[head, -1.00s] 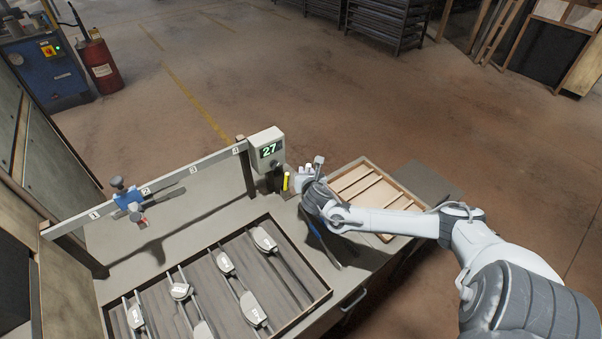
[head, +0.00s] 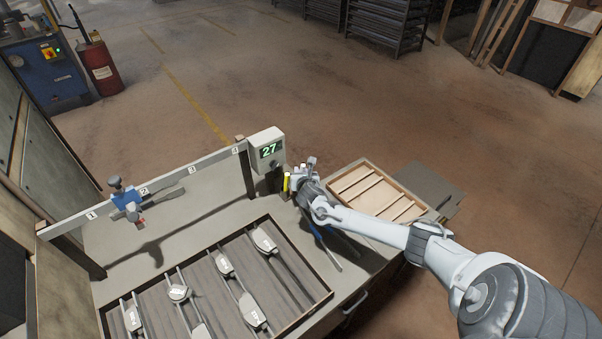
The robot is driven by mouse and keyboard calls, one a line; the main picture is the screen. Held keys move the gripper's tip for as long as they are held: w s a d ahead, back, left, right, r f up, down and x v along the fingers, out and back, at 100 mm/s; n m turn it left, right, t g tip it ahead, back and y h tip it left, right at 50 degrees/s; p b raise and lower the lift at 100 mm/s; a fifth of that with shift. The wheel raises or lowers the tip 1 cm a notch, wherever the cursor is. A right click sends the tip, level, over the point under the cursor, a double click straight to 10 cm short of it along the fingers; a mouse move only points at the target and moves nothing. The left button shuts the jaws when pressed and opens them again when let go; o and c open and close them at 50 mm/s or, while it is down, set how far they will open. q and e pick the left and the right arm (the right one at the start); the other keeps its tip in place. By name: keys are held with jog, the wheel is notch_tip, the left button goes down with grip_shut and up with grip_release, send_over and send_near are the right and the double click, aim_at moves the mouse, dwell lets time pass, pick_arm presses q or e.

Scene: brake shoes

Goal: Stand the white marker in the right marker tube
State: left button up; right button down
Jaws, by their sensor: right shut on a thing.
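My right gripper (head: 295,179) is at the back of the bench, just right of a yellow marker (head: 286,182) that stands upright below the display box. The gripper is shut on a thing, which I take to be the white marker. It is small and hard to tell from the pale fingers, so its tilt is unclear. The right marker tube is not distinct; the gripper covers the spot beside the yellow marker. I cannot tell whether the held marker is in a tube or above it. My left gripper is not in view.
A display box (head: 266,149) reading 27 stands behind the gripper. A numbered rail (head: 170,186) carries a blue clamp-like device (head: 127,199). A tray (head: 325,285) with several brake shoes lies in front. A slotted wooden tray (head: 338,184) is at right, and blue-handled pliers (head: 328,250) lie between.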

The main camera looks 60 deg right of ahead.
jog(key=shift+d, duration=0.1)
jog(key=shift+f, duration=0.2)
jog(key=c, duration=1)
grip_release()
jog(key=shift+c, duration=0.2)
